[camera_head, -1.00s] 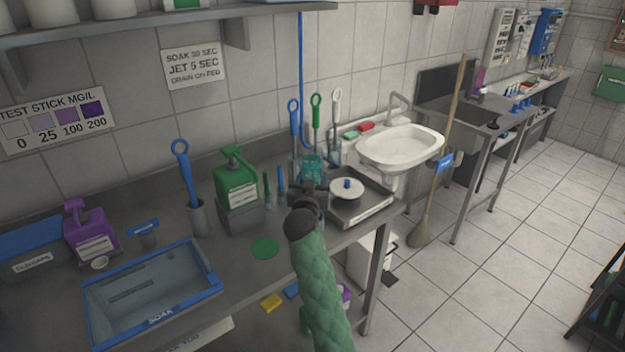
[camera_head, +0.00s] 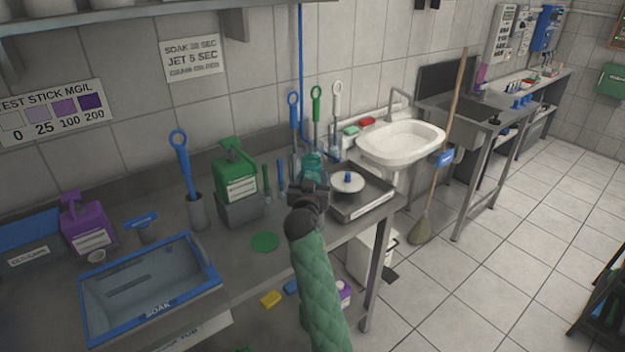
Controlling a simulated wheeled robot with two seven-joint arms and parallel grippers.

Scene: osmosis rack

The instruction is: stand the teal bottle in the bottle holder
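The teal bottle (camera_head: 312,167) is a translucent teal shape at the back of the steel counter, partly hidden by my gripper. My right gripper (camera_head: 313,188) is directly in front of its lower part, at the end of a green-sleeved arm. The fingers are small, dark and seen from behind, so whether they touch or grip the bottle cannot be told. I cannot pick out the bottle holder for sure; a grey block (camera_head: 241,211) holds a green pump bottle (camera_head: 236,172) to the left. My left gripper is out of view.
Several brushes (camera_head: 294,120) stand behind the teal bottle. A scale with a round white pan (camera_head: 348,183) is just right of the gripper. A blue-rimmed soak basin (camera_head: 205,262) and a purple pump bottle (camera_head: 88,226) are on the left. A green disc (camera_head: 264,242) lies on the counter.

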